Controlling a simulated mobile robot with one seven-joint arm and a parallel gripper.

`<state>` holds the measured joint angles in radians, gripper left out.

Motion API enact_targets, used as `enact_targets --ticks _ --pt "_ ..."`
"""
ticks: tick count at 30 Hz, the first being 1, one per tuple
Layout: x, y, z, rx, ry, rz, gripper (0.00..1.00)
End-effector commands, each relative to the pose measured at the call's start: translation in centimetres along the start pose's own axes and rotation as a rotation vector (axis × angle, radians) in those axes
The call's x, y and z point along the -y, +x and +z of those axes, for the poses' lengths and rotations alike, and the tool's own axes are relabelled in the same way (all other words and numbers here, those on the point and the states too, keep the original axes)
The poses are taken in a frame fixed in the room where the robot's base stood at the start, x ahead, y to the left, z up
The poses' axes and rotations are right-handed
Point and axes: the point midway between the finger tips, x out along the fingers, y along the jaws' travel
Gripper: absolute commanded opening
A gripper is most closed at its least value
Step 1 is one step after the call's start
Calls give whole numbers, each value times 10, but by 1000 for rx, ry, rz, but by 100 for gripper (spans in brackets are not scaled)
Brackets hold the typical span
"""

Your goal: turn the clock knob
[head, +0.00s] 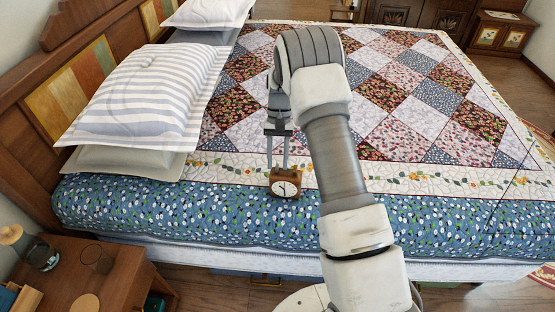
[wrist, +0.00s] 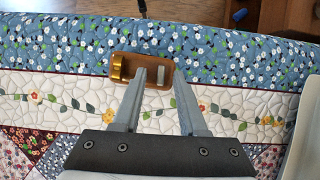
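The clock (head: 284,183) is a small brown wooden block with a round white face, standing on the bed near its front edge. In the wrist view the clock (wrist: 151,61) is seen from above, with a shiny gold-coloured part that looks like the knob (wrist: 118,69) at its left end. My gripper (head: 277,166) points down just above the clock. In the wrist view the fingertips (wrist: 151,74) overlap the clock's top, right of the gold part. I cannot tell whether they touch it.
The bed (head: 400,215) has a patchwork quilt and a blue floral border. Striped pillows (head: 140,95) lie left of the clock. A wooden nightstand (head: 75,275) with glass items stands at the lower left. The quilt right of my arm is clear.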

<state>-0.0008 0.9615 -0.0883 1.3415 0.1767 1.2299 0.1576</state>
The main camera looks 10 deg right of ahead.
Motion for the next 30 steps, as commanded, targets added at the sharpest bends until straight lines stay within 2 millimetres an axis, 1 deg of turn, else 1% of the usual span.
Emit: enact_targets --ticks 7,11,14,24,30 --pt "0 -1 0 0 -1 0 41" --pt "1 -12 -1 -4 -1 -1 41" --pt "0 -29 -1 -5 -1 -2 41" --pt "0 -111 -1 -5 -1 -1 41" --pt "0 -149 0 -3 0 -1 41"
